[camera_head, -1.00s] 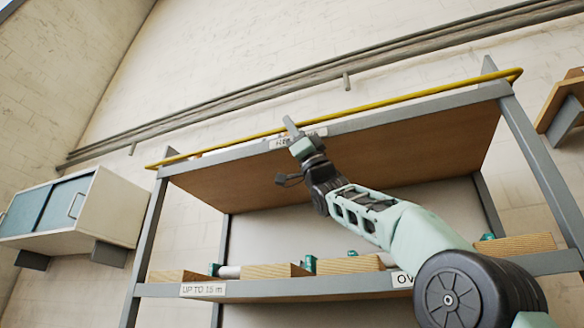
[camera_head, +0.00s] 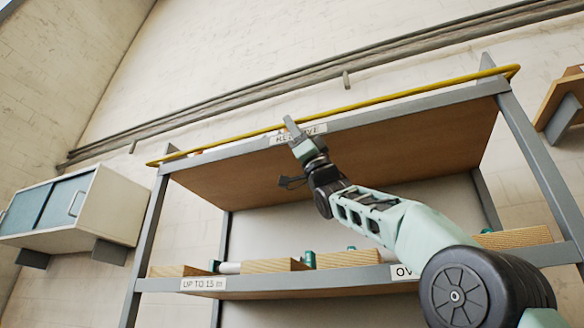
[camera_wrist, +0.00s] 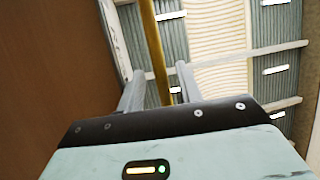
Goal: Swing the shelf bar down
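The shelf bar (camera_head: 400,98) is a long thin yellow rod along the top front of the rack, just above the upper shelf's grey front edge (camera_head: 400,114). It is still up. My gripper (camera_head: 291,124) is at the bar, left of its middle, in front of the shelf label (camera_head: 312,131). In the wrist view the yellow bar (camera_wrist: 154,48) passes between the two fingers of my gripper (camera_wrist: 158,88). The fingers stand apart, with a gap on each side of the bar. Whether a finger touches it cannot be told.
The upper shelf's brown underside (camera_head: 420,145) is close behind my arm. The lower shelf (camera_head: 310,286) holds wooden blocks and green-ended rolls. A wall cabinet (camera_head: 70,215) hangs at left, and a wooden bracket shelf (camera_head: 560,105) at right.

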